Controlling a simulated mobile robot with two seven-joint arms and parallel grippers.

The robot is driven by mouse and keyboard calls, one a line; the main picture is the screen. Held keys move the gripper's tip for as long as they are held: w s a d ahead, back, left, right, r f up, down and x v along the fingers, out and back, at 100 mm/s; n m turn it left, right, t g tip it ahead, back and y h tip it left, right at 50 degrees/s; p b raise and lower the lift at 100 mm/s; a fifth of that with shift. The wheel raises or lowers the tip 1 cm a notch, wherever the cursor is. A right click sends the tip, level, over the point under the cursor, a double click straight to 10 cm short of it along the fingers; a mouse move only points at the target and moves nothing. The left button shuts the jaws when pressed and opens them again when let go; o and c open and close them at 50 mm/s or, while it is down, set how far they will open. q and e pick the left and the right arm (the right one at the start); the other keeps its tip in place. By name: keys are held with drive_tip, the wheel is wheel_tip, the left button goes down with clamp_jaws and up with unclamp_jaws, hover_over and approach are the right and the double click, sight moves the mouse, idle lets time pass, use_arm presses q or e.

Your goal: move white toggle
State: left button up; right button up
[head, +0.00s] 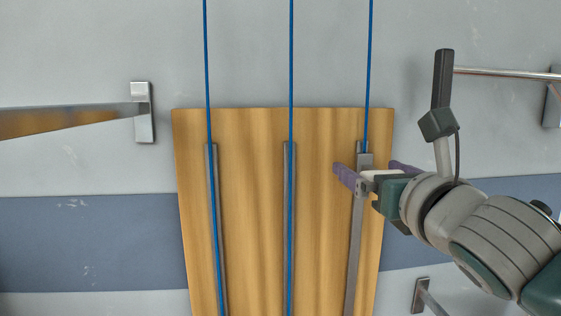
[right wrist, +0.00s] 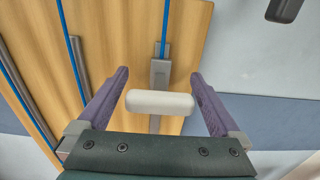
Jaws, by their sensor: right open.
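The white toggle is a short rounded bar (right wrist: 160,102) in the right wrist view. It lies crosswise in front of a grey metal slider (right wrist: 160,73). In the head view the toggle (head: 368,175) is partly hidden by my gripper. My right gripper (head: 364,167) is open, with its purple fingers on either side of the toggle. In the right wrist view, gaps show between the toggle and both fingers of the gripper (right wrist: 158,73). I cannot tell whether anything touches. My left gripper is in neither view.
A wooden board (head: 250,200) carries three grey metal rails, each with a blue cord running up. A metal bar on a bracket (head: 143,112) stands out at left. At right are a wall rod (head: 505,73) and a lower bracket (head: 420,296). The wall is grey with a blue band.

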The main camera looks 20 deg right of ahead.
drive_tip(key=shift+w, duration=0.1)
drive_tip(key=shift+c, duration=0.4)
clamp_jaws()
idle(0.4)
